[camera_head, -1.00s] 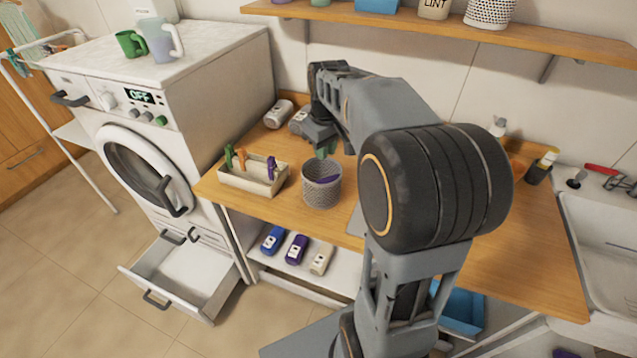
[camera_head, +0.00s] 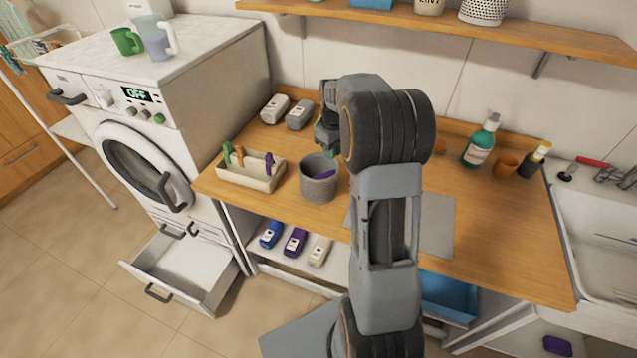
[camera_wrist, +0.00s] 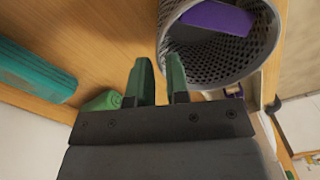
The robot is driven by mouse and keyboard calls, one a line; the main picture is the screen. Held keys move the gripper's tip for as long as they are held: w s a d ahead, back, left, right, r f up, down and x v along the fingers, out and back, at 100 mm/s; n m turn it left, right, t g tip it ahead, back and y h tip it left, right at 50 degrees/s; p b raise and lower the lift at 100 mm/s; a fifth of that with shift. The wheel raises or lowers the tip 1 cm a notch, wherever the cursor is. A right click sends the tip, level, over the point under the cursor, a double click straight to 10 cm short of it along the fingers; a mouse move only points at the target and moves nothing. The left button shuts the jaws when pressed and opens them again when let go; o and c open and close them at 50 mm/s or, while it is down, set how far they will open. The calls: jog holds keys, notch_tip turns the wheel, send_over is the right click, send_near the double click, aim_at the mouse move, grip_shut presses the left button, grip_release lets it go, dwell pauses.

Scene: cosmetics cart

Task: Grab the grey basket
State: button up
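The grey mesh basket (camera_head: 319,187) stands upright on the wooden counter, right of a small cream box. A purple item (camera_head: 323,175) is inside it. In the wrist view the basket (camera_wrist: 262,55) fills the upper right, with its mouth and the purple item (camera_wrist: 217,17) showing. My gripper (camera_wrist: 159,75) has two green fingers with a gap between them. The right finger overlaps the basket's near rim in the picture, and the left finger is outside it. I cannot tell whether they touch. In the head view my gripper (camera_head: 329,152) is just above the basket's back right rim, partly hidden by my arm.
The cream box (camera_head: 250,178) with several upright items is close on the basket's left. Two bottles (camera_head: 287,111) lie behind. A wall shelf (camera_head: 450,30) runs above.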

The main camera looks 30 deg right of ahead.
aim_at(331, 163)
jog(key=shift+w+f+p, duration=0.15)
jog(key=shift+f+p, duration=0.5)
jog(key=shift+f, duration=2)
grip_shut()
